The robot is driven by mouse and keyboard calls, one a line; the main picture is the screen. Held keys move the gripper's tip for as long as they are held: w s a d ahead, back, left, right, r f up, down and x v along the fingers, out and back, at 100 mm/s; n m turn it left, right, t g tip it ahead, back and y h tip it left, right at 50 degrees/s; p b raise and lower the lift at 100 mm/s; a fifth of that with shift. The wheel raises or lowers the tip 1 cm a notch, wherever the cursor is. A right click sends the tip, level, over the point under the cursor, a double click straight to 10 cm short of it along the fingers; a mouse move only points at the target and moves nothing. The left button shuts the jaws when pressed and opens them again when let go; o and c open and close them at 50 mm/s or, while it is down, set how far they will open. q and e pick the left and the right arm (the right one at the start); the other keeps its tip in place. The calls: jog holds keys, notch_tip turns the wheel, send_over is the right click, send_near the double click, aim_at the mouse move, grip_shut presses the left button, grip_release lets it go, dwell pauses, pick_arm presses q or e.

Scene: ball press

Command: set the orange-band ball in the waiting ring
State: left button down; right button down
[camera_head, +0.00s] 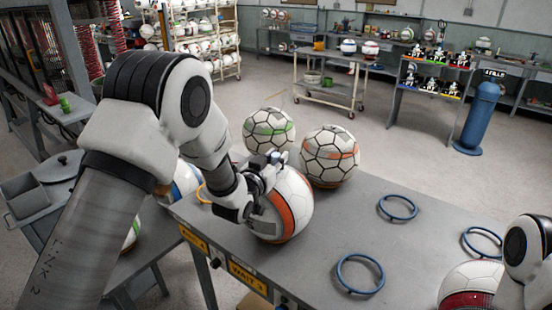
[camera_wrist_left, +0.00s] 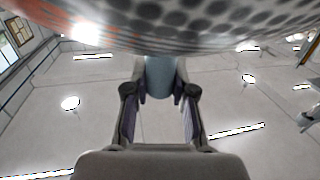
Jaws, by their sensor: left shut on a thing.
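The orange-band ball (camera_head: 296,203), white with a broad orange stripe, is at the near left part of the grey table (camera_head: 325,235). My left gripper (camera_head: 262,188) is at its left side, shut on it and covering part of it. In the left wrist view, the ball (camera_wrist_left: 190,28) fills the top, beyond the fingers (camera_wrist_left: 160,95). I cannot tell whether the ball touches the table or a ring under it. My right gripper is not clearly visible.
A green-band ball (camera_head: 269,128) and a hex-patterned ball with an orange tint (camera_head: 329,157) stand just behind. Blue rings (camera_head: 398,207), (camera_head: 360,273) and (camera_head: 482,242) lie on the table. A red-and-white ball (camera_head: 468,284) is beside my right arm. The table's middle is clear.

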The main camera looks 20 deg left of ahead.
pick_arm(q)
jog(key=c, duration=1.2)
grip_release()
jog(key=shift+c, duration=0.2)
jog(key=shift+o, duration=1.3)
jog(key=shift+w+f, duration=0.1)
jog(key=shift+f, duration=0.05)
